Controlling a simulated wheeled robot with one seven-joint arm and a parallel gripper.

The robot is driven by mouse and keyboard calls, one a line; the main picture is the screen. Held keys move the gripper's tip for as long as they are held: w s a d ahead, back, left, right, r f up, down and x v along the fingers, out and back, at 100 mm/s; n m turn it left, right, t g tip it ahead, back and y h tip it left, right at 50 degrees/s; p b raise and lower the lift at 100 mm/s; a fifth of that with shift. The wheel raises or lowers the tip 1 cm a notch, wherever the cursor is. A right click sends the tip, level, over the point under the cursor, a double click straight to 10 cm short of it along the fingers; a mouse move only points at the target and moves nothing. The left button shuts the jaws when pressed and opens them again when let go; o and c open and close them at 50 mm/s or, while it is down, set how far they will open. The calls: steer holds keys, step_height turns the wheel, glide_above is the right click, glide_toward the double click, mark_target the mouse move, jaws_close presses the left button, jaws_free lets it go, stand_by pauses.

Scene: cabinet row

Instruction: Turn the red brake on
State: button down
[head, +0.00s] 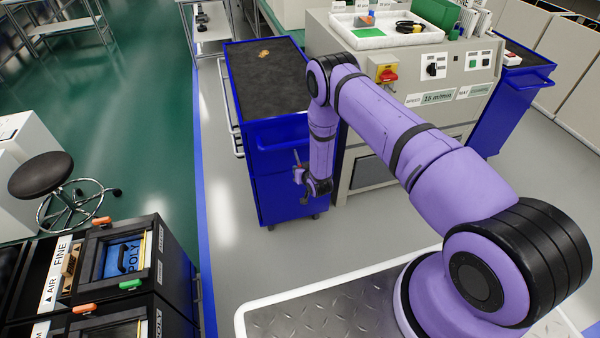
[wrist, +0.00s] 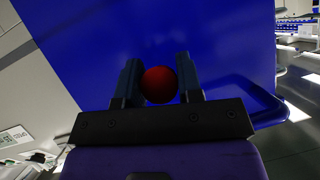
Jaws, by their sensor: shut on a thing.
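A red ball-shaped knob (wrist: 158,85), which I take for the brake's handle, sits between the two dark fingers of my gripper (wrist: 158,80) in the wrist view. The fingers are shut on it from both sides. Its stem and mount are hidden. In the head view my gripper (head: 300,174) is low in front of the blue cart (head: 286,203), at the end of my downward-hanging purple arm. Whether the brake is on or off cannot be told.
A second blue cart (head: 510,95) is farther right. Floor before the cart is clear.

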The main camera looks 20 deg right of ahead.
steer(key=shift+s+r+g, duration=0.15)
steer(key=shift+r+g, duration=0.95)
steer(key=shift+g, duration=0.2)
steer(key=c, duration=0.8)
jaws_free()
steer(key=v, duration=1)
steer(key=shift+s+r, duration=0.25)
steer(key=shift+s, duration=0.05)
